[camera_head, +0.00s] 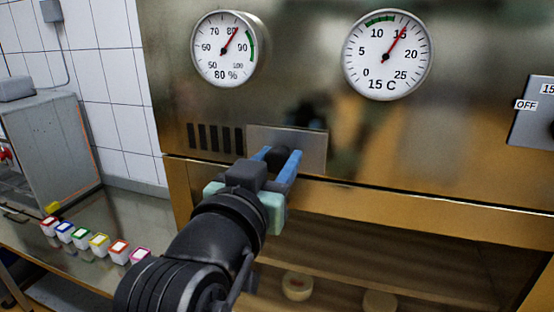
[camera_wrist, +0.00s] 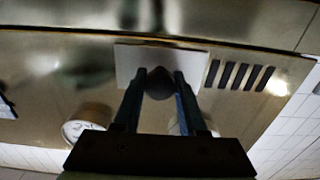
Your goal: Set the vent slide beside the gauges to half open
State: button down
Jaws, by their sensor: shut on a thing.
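The vent slide is a flat metal plate (camera_head: 315,150) on the cabinet front, below and between the two gauges. It has a dark round knob (camera_head: 279,157). Several dark vent slots (camera_head: 215,138) show uncovered to the plate's left; whether the plate covers more is hidden. My gripper (camera_head: 277,160) has its blue fingers shut on the knob. In the wrist view, which is upside down, the fingers (camera_wrist: 160,80) stand on either side of the knob (camera_wrist: 159,92), with the plate (camera_wrist: 130,62) behind and the slots (camera_wrist: 238,76) to the right.
A humidity gauge (camera_head: 222,60) and a temperature gauge (camera_head: 372,70) sit above. A switch panel (camera_head: 535,125) is at the far right. Below the slide runs a cabinet ledge, with shelves holding round cheeses (camera_head: 297,287). Several coloured tubs (camera_head: 99,244) line the counter at left.

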aim_at(249, 143)
jog(key=shift+a, duration=0.15)
jog(key=a, duration=0.2)
jog(key=w+a+b, duration=0.1)
jog(key=a, duration=0.2)
jog(key=shift+w+a+b, duration=0.3)
jog(key=shift+w, duration=0.1)
jog(key=shift+c, duration=2.3)
grip_release()
jog(key=b+v, duration=0.5)
jog(key=v, duration=0.8)
